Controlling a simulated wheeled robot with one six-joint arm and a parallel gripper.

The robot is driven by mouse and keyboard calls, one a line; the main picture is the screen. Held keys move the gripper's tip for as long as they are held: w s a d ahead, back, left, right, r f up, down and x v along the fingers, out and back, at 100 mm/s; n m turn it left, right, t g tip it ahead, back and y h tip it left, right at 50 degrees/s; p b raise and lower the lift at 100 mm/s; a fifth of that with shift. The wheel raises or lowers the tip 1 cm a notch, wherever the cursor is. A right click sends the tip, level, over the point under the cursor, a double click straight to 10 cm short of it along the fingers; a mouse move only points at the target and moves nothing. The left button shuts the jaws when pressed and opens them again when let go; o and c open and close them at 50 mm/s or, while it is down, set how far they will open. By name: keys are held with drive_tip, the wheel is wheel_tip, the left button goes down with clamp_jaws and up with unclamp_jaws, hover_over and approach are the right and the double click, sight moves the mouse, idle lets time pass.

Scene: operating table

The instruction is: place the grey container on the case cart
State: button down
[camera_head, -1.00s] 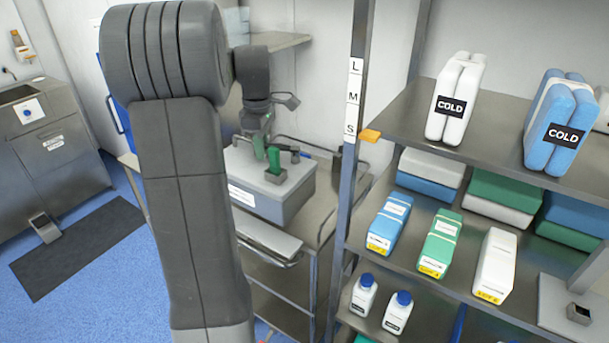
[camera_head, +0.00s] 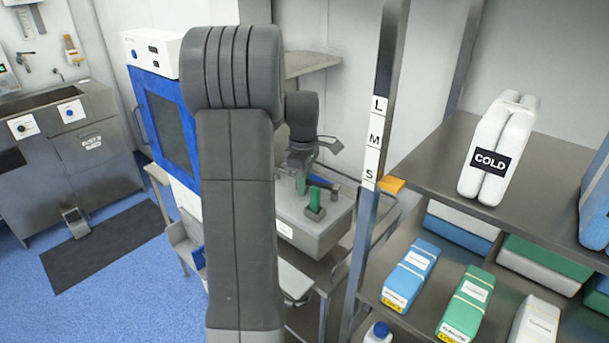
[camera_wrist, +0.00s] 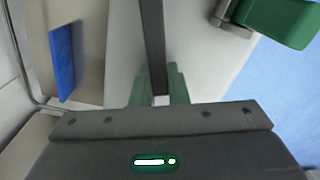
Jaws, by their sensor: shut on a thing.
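The grey container (camera_head: 322,240) is a box with a pale lid, green parts on top and a white label on its side. My gripper (camera_head: 302,182) is above the lid, shut on the container by a green part. In the wrist view the closed fingers (camera_wrist: 158,95) meet a green piece over the pale lid; another green part shows at top right. A metal cart (camera_head: 322,270) with rails is below and behind the container. My arm hides part of both, and I cannot tell if the container touches the cart.
A metal shelf rack stands close on the right, its post (camera_head: 372,150) near the container. It holds a white COLD pack (camera_head: 492,150) and a blue box (camera_head: 410,275). A blue cabinet (camera_head: 165,115) is on the left. Blue floor (camera_head: 110,300) is open at front left.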

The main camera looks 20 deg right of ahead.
drive_tip(key=shift+f, duration=1.75)
drive_tip(key=c, duration=1.4)
unclamp_jaws()
drive_tip(key=shift+f, duration=0.1)
wheel_tip(320, 180, up, 12)
drive_tip(key=shift+r, duration=0.1)
